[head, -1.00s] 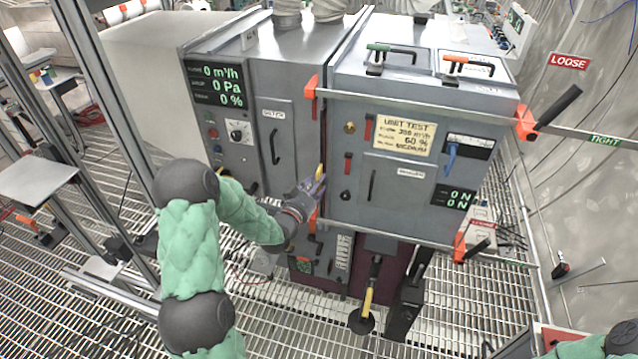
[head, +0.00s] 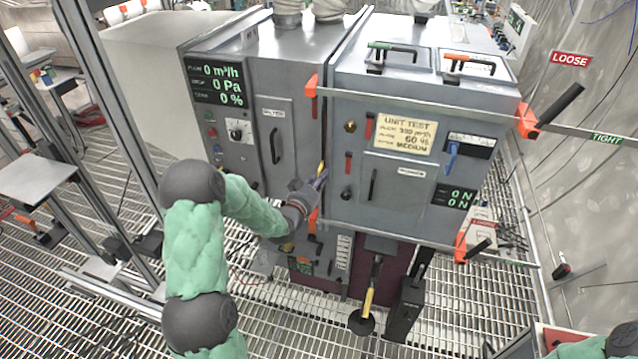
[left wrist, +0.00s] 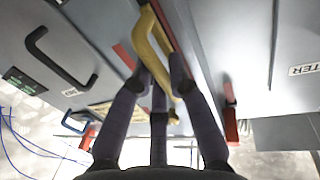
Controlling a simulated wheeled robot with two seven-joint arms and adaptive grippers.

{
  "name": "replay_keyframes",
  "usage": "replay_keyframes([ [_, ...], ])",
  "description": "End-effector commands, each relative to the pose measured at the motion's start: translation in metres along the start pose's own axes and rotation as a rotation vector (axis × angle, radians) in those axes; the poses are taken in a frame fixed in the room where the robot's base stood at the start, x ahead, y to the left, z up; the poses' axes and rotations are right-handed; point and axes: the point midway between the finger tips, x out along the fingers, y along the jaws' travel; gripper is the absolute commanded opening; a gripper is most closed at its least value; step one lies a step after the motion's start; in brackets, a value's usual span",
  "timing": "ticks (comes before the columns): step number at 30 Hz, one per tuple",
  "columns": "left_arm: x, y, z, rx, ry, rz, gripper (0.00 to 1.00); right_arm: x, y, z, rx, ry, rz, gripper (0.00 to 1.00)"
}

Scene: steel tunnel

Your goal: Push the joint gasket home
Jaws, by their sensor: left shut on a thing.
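The joint is the narrow upright gap between the grey left unit (head: 300,70) and the grey right unit (head: 340,210). A yellow handle (head: 321,169) stands at this gap, and it shows larger in the left wrist view (left wrist: 147,38). My left gripper (head: 318,182) is at the gap, shut on the yellow handle, its dark fingers on both sides of it in the left wrist view (left wrist: 162,82). My right gripper is out of view.
Orange clamp parts show at the joint's top (head: 311,84) and at the right unit's far corner, where a black lever (head: 558,106) sticks out. Signs read LOOSE (head: 569,61) and TIGHT (head: 606,139). A yellow-handled lever (head: 368,302) stands below. Grating floor lies in front.

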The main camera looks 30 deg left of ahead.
Motion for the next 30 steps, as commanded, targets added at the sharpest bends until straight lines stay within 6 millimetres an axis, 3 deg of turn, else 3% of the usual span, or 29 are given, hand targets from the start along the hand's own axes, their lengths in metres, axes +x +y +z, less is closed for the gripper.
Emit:
replay_keyframes([
  [4,0.015,-0.003,0.001,0.001,0.005,-0.001,0.0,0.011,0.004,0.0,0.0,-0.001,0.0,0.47],
  [13,0.017,-0.004,-0.002,0.0,0.005,-0.002,0.0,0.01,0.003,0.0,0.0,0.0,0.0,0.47],
  [14,0.017,-0.004,-0.003,0.0,0.006,-0.002,0.21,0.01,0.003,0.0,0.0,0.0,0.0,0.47],
  [15,0.017,-0.004,-0.003,0.0,0.006,-0.002,0.32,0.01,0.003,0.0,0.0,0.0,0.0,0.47],
  [17,0.017,-0.004,-0.003,0.0,0.006,-0.002,0.44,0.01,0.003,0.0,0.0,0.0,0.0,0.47],
  [30,0.008,-0.004,-0.001,-0.001,0.002,-0.002,0.44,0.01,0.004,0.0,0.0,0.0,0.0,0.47],
])
